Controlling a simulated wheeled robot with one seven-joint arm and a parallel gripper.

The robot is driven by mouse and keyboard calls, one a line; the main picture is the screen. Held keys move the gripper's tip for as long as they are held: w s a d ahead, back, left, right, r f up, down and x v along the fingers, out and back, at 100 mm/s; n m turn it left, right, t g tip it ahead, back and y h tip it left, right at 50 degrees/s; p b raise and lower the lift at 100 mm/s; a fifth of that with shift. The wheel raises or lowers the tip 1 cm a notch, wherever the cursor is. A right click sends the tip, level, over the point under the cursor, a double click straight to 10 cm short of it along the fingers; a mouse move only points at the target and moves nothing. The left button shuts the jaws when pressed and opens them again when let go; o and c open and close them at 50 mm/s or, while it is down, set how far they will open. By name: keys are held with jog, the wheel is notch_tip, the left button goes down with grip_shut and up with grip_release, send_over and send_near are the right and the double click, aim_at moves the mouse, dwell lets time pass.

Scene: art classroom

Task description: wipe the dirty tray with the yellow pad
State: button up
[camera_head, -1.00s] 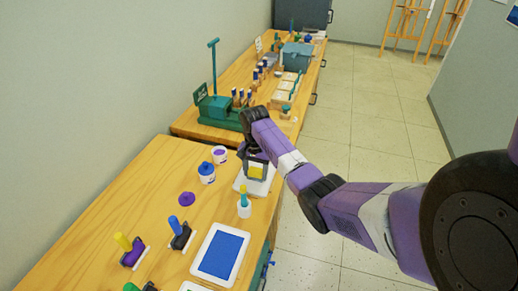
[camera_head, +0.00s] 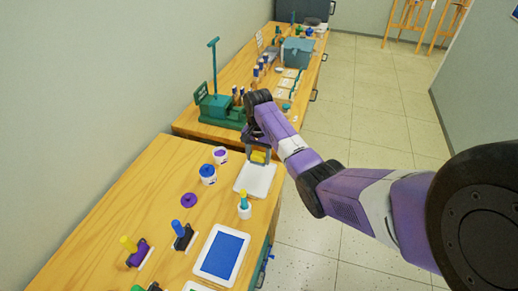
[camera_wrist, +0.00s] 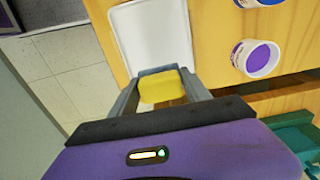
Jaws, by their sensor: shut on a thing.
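My gripper (camera_head: 258,153) is shut on the yellow pad (camera_head: 259,157). The pad also shows between the two fingers in the wrist view (camera_wrist: 162,87). The pad is at the far end of a white tray (camera_head: 254,181) on the near table. In the wrist view the tray (camera_wrist: 152,38) lies just beyond the pad, and its visible surface looks plain white. I cannot tell whether the pad touches the tray. Another white-rimmed tray with a blue surface (camera_head: 221,254) lies nearer on the same table.
A white bottle with a yellow-and-teal top (camera_head: 244,206) stands close to the tray. Paint tubs (camera_head: 208,175) and a purple disc (camera_head: 189,200) are to its left. A green stand (camera_head: 218,108) is on the far table.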

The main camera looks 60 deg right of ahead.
jog(key=shift+r, duration=1.1)
